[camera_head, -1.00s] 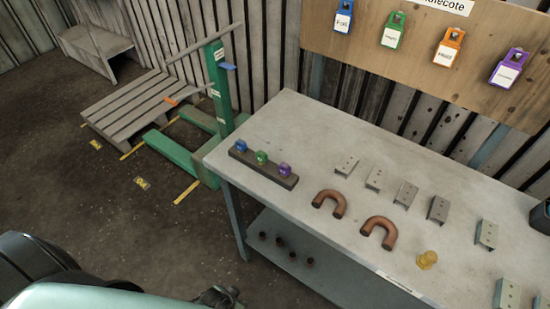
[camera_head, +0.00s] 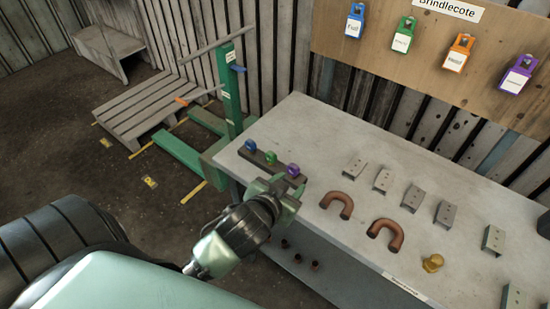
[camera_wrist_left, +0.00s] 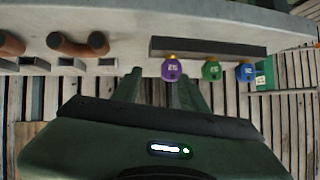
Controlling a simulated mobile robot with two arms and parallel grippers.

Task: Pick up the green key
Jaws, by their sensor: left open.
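The green key (camera_head: 272,158) stands in the middle of a dark block (camera_head: 262,163) at the bench's left end. A blue key (camera_head: 250,145) is to its left and a purple key (camera_head: 293,170) to its right. My left gripper (camera_head: 280,188) is open and empty at the bench's front edge, close to the purple key. In the left wrist view the green key (camera_wrist_left: 211,69) lies right of my fingers, between the purple key (camera_wrist_left: 171,70) and the blue key (camera_wrist_left: 246,71). My right gripper is not in view.
Two copper U-bends (camera_head: 386,235) and several metal brackets (camera_head: 383,180) lie right of the block on the bench (camera_head: 300,128). A yellow fitting (camera_head: 433,263) is near the front edge. Padlocks (camera_head: 402,36) hang on the board behind. A green pallet truck (camera_head: 232,95) stands left.

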